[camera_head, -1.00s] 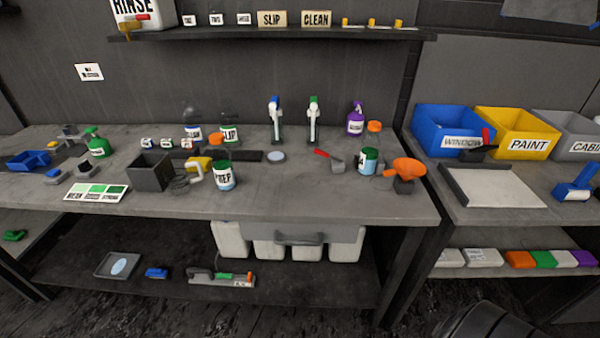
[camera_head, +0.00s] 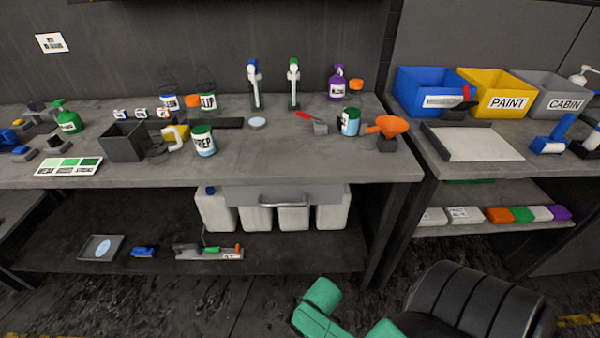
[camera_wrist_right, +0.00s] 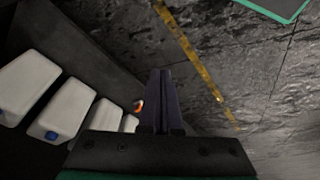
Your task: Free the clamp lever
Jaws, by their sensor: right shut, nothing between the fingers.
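I cannot make out for sure which part is the clamp lever. A red-and-black lever-like piece (camera_head: 466,99) sits at the front of the blue bin on the right bench. A red-handled grey tool (camera_head: 311,121) lies on the main bench. My right gripper (camera_wrist_right: 160,75) is shut and empty in the right wrist view, low beside the bench's underside and above the floor. My left gripper is in neither view.
White jugs (camera_head: 293,213) stand under the main bench (camera_head: 270,170); they also show at left in the wrist view (camera_wrist_right: 63,112). A grey tray (camera_head: 475,141) lies on the right bench. A dark ribbed object (camera_head: 480,305) is low at right.

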